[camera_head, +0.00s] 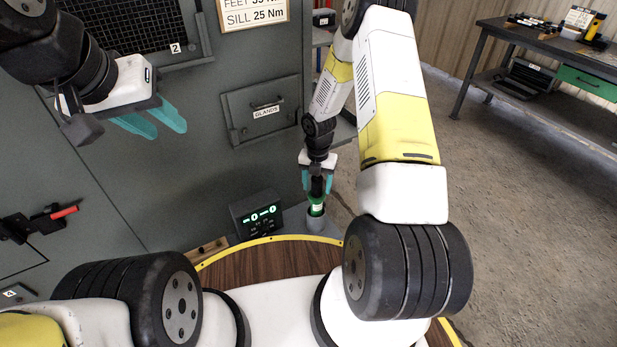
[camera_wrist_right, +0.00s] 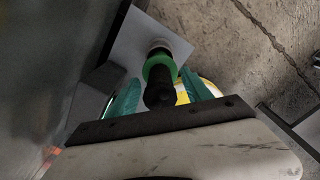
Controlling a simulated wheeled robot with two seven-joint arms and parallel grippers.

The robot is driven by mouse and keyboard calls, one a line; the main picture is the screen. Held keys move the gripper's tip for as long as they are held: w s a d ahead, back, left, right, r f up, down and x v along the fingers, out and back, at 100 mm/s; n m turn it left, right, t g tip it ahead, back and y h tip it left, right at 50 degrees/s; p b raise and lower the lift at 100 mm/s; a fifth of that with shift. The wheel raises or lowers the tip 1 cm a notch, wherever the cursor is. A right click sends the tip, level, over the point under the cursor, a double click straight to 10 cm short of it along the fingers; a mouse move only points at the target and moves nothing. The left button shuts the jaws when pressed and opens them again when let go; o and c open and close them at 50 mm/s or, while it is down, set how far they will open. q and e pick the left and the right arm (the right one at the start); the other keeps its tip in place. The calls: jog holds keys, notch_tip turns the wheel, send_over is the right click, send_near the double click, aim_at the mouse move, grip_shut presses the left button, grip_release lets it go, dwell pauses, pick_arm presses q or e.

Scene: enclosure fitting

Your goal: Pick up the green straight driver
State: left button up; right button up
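The green straight driver (camera_head: 316,207), with a green body and black top, stands upright in a grey holder (camera_head: 322,222) beside the cabinet. In the right wrist view the driver (camera_wrist_right: 159,72) is seen end-on between the teal fingers. My right gripper (camera_head: 317,184) is above and around the driver's upper part, one finger on each side. Its fingers (camera_wrist_right: 160,90) look spread, with small gaps beside the black top; firm contact does not show. My left gripper (camera_head: 168,130) is open and empty in front of the cabinet, at the upper left.
A black box with green displays (camera_head: 260,216) stands just left of the holder. The grey cabinet has a panel labelled GLANDS (camera_head: 265,108) and a red-handled latch (camera_head: 62,212). A round wooden top with a yellow rim (camera_head: 270,262) lies below. A workbench (camera_head: 560,60) stands at the far right.

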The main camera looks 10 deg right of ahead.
grip_shut()
jog(key=shift+w, duration=0.1)
dwell(1.2)
